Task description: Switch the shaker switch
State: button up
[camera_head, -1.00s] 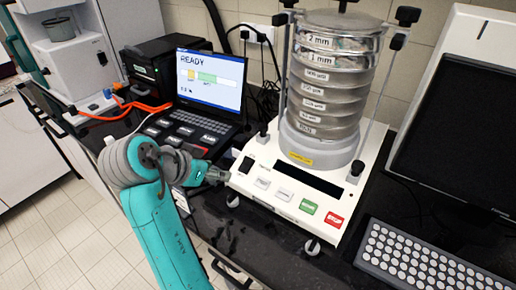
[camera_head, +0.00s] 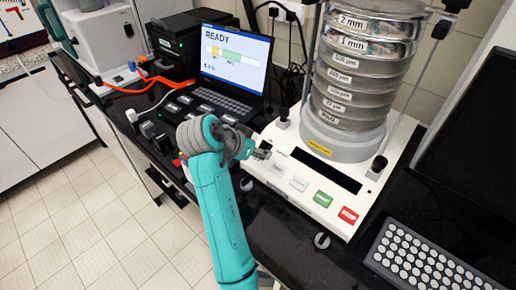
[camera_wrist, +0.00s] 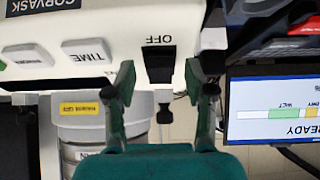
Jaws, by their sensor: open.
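The sieve shaker has a white base (camera_head: 285,205) carrying a stack of round metal sieves (camera_head: 350,90). Its black rocker switch (camera_wrist: 160,64) is at the corner of the panel, beside the printed word OFF, in the wrist view. My gripper (camera_wrist: 166,82) is open, with one finger on each side of the switch in that view. I cannot tell whether a finger touches it. In the head view my gripper (camera_head: 262,153) is at the left front corner of the base and largely covers the switch.
A laptop (camera_head: 232,65) showing READY stands left of the shaker. Green and red buttons (camera_head: 348,215) are on the panel's right. A keyboard (camera_head: 430,258) and dark monitor (camera_head: 470,150) are at the right. Orange and white cables (camera_head: 150,80) lie at the left.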

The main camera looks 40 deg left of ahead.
jog(key=shift+w+f, duration=0.25)
jog(key=shift+f, duration=0.05)
jog(key=shift+c, duration=0.2)
grip_shut()
jog(key=shift+w+r+g, duration=0.25)
jog(key=shift+g, duration=1.35)
jog(key=shift+o, duration=0.2)
grip_release()
